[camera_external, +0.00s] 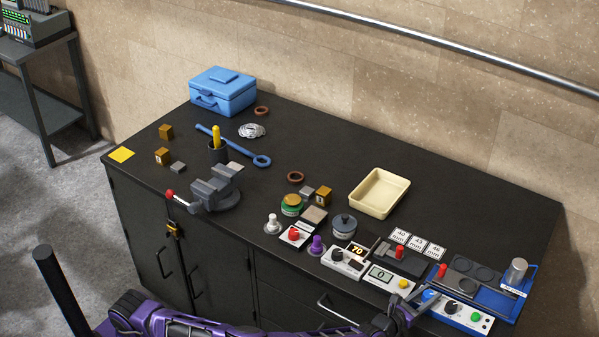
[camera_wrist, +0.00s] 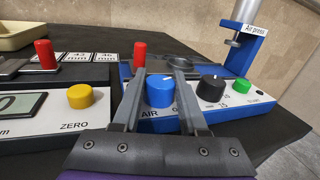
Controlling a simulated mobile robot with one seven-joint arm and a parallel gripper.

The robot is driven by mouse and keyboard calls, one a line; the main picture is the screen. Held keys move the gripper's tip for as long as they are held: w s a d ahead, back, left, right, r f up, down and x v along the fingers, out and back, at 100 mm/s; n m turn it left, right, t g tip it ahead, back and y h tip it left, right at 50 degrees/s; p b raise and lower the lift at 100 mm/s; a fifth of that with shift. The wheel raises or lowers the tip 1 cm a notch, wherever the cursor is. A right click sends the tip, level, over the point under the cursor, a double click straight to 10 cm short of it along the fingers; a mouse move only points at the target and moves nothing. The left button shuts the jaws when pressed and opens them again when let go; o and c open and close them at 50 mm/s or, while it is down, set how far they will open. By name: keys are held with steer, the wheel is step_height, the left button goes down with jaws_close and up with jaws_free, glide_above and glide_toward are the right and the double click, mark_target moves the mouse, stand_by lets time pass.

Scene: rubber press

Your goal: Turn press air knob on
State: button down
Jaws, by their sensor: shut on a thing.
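A small light mark shows on the knob's top. My gripper (camera_wrist: 161,78) has its two grey fingers on either side of the knob, shut on it. The lettering right of the knob is partly hidden by a finger. In the camera_external view the blue knob (camera_external: 430,295) is at the panel's left end, and my gripper (camera_external: 408,306) reaches it from the left. The press (camera_external: 495,298) stands at the bench's right end.
A black dial (camera_wrist: 211,88) and a green button (camera_wrist: 242,86) are right of the knob. A yellow ZERO button (camera_wrist: 80,96) and a red handle (camera_wrist: 45,54) are left. Another red handle (camera_wrist: 140,54) stands behind the knob. A cream tray (camera_external: 379,192) lies farther back.

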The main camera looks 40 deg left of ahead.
steer(key=shift+a+r+m+g+h, duration=0.15)
steer(key=shift+m+g+h, duration=0.35)
steer(key=shift+h, duration=0.4)
steer(key=shift+w+r+m+g+h+p, duration=0.15)
steer(key=shift+m+g+h+p, duration=0.25)
steer(key=shift+m+h+p, duration=0.6)
steer(key=shift+h+p, duration=0.3)
steer(key=shift+p, duration=0.6)
steer(key=shift+m+g+h+p, duration=0.5)
steer(key=shift+g+h+p, duration=0.2)
steer(key=shift+p, duration=0.15)
steer(key=shift+f+m+g+h+p, duration=0.2)
steer(key=shift+m+g+h+p, duration=0.1)
steer(key=shift+p, duration=0.15)
steer(key=shift+c, duration=2.2)
jaws_free()
steer(key=shift+s, duration=0.2)
